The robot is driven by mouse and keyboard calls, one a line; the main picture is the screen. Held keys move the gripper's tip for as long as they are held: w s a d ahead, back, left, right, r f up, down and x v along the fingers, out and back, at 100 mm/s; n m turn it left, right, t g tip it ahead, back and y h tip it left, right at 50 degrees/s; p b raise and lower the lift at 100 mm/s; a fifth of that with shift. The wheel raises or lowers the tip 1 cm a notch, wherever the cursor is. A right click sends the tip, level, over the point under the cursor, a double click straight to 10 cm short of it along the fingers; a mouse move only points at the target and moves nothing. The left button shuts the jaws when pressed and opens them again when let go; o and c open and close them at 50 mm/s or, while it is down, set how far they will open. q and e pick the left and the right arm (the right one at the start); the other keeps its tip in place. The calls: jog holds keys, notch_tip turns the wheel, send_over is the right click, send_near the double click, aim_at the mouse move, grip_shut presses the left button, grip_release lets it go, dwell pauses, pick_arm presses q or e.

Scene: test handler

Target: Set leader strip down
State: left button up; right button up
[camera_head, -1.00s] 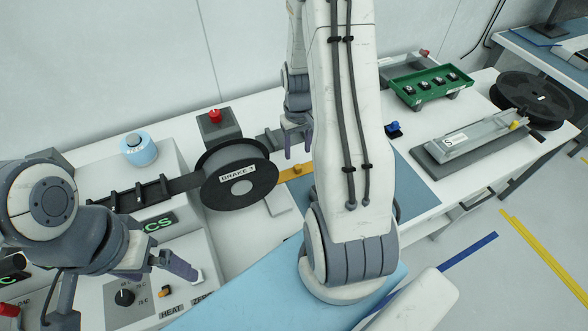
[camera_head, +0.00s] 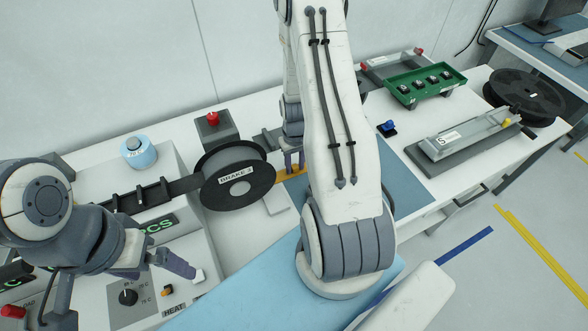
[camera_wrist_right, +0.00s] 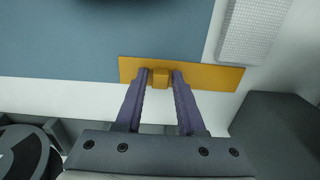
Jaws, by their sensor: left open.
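The orange leader strip (camera_head: 288,175) lies flat beside the black reel labelled BRAKE (camera_head: 238,180). In the right wrist view the strip (camera_wrist_right: 215,75) spans the edge between the blue mat and the white table, with a small raised orange tab (camera_wrist_right: 160,77) on it. My right gripper (camera_wrist_right: 161,76) has one finger on each side of the tab, with narrow gaps seeming to show; it also shows in the head view (camera_head: 294,166), partly behind my arm. My left gripper (camera_head: 180,265) is open and empty above the control panel.
A red button box (camera_head: 216,130) and a light-blue roll (camera_head: 138,152) stand behind. A green tray (camera_head: 426,84), a clear-topped fixture (camera_head: 465,142) and a dark reel (camera_head: 523,95) are at the right. The blue mat (camera_head: 408,180) has free room.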

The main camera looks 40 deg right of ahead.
grip_shut()
jog(key=shift+r, duration=0.15)
